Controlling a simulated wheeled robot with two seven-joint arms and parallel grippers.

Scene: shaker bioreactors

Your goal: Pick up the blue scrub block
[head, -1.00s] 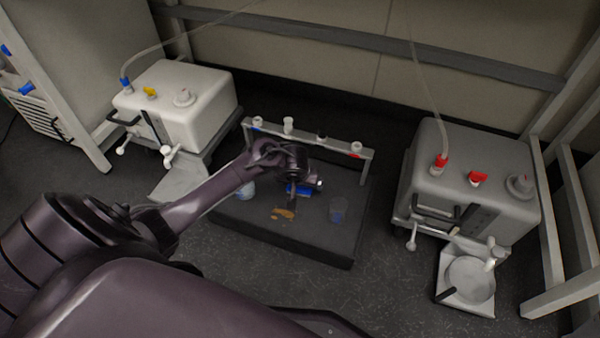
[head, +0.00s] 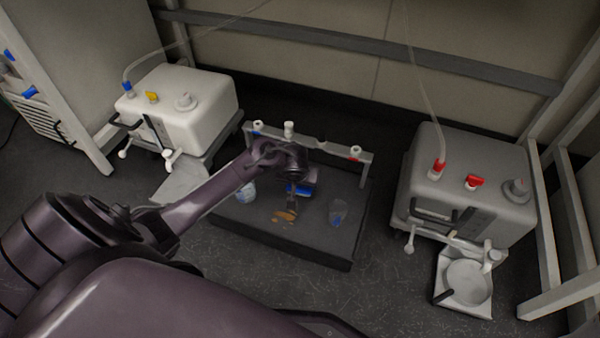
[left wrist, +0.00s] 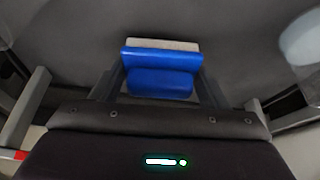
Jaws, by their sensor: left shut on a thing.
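The blue scrub block (left wrist: 160,70) is in the left wrist view, with a blue body and a pale grey layer along its far side. My left gripper (left wrist: 162,84) is shut on it, one finger on each side. In the head view the block shows as a small blue patch (head: 299,190) under my left gripper (head: 296,204), above the dark platform (head: 290,246). My own wrist hides part of it. I cannot tell how far it is from the platform surface. My right gripper is not in view.
A brown stain (head: 284,216), a clear cup (head: 337,212) and a pale container (head: 247,191) are on the platform. A grey rail (head: 325,147) with caps runs along its back. A white bioreactor (head: 195,110) stands left and a grey one (head: 465,185) right.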

